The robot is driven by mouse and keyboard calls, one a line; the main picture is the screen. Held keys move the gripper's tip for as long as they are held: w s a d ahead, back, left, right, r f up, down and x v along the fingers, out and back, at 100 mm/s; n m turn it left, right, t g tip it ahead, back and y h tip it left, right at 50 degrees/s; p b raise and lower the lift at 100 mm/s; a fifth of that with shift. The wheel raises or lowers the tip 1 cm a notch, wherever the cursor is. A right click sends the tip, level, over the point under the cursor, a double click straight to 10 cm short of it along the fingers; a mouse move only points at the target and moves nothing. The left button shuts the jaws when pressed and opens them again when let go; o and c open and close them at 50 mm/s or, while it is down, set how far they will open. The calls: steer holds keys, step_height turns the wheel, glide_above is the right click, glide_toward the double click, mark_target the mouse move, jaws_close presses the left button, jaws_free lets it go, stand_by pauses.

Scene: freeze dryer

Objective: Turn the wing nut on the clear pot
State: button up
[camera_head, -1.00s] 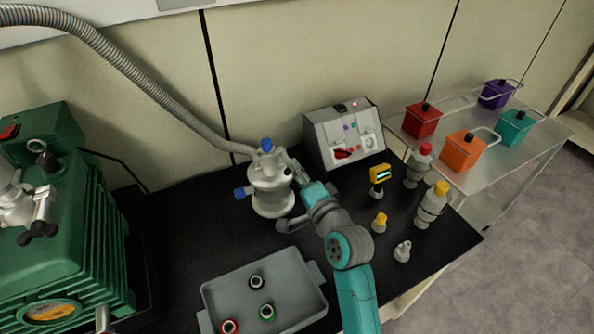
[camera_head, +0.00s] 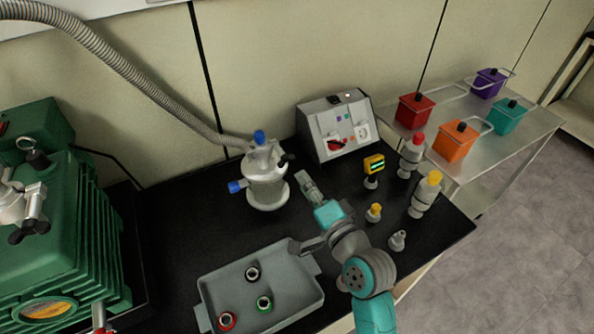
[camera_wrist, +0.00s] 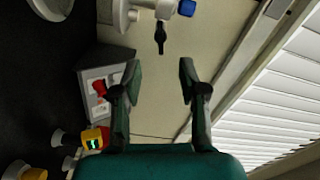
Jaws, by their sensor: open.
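The pot (camera_head: 265,188) is a pale cylinder with a wide lid, standing on the black bench. It has a blue knob (camera_head: 259,137) on top and another on its left side. A small black winged part (camera_head: 286,159), which looks like the wing nut, sticks out at the lid's right. It also shows in the wrist view as a black part (camera_wrist: 160,38) beyond the fingertips, on the pot's pale fitting. My gripper (camera_head: 308,181) is open and empty, to the right of the pot and apart from it. Its fingers (camera_wrist: 161,72) are spread in the wrist view.
A grey control box (camera_head: 334,128) stands behind my gripper. Small bottles and a yellow gauge (camera_head: 374,164) stand to its right. A grey tray (camera_head: 214,286) with ring fittings lies in front. A ribbed hose (camera_head: 150,88) runs to the pot. A green pump (camera_head: 60,220) is at left.

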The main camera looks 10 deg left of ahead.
steer(key=shift+v, duration=2)
